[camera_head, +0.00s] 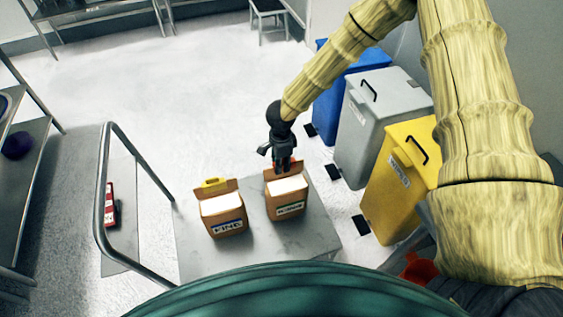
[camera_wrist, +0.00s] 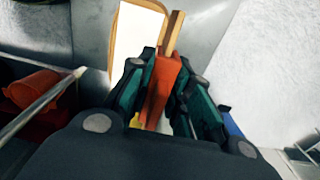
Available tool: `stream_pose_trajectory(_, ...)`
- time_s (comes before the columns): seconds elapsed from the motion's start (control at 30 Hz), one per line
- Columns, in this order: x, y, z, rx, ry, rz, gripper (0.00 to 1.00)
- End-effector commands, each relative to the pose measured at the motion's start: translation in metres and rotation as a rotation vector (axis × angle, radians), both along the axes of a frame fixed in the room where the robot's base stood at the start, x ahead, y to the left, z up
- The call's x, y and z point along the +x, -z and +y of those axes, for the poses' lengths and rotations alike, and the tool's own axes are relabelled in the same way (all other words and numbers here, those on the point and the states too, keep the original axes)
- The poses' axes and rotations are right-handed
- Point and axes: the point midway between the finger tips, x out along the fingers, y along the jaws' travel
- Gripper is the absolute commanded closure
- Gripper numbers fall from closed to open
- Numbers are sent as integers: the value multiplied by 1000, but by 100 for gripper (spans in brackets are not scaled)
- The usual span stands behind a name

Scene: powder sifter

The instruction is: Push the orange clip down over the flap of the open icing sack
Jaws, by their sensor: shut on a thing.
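Two tan paper sacks with white tops stand side by side. My gripper (camera_head: 283,163) is over the back flap of the right sack (camera_head: 288,200), whose label is too small to read surely. In the wrist view the orange clip (camera_wrist: 158,92) is between my green-padded fingers, which are shut on it. The tan flap (camera_wrist: 174,32) runs into the clip's far end, and the white top (camera_wrist: 136,42) lies beside it. How deep the clip sits on the flap cannot be told.
The sacks stand on a grey platform (camera_head: 255,250) with a metal rail (camera_head: 103,190) at left. Blue (camera_head: 335,100), grey (camera_head: 375,120) and yellow (camera_head: 395,185) bins stand close on the right. Pale floor behind the platform is clear.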

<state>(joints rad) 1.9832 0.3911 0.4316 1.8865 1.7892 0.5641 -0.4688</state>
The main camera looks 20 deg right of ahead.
Motion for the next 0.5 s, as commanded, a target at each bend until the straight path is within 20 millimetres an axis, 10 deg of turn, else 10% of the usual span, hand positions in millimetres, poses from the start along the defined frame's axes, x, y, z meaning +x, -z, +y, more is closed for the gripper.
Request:
stream_pose_trajectory(0.4,0,4,0,0,1,1,96)
stream_pose_trajectory(0.5,0,4,0,0,1,1,66)
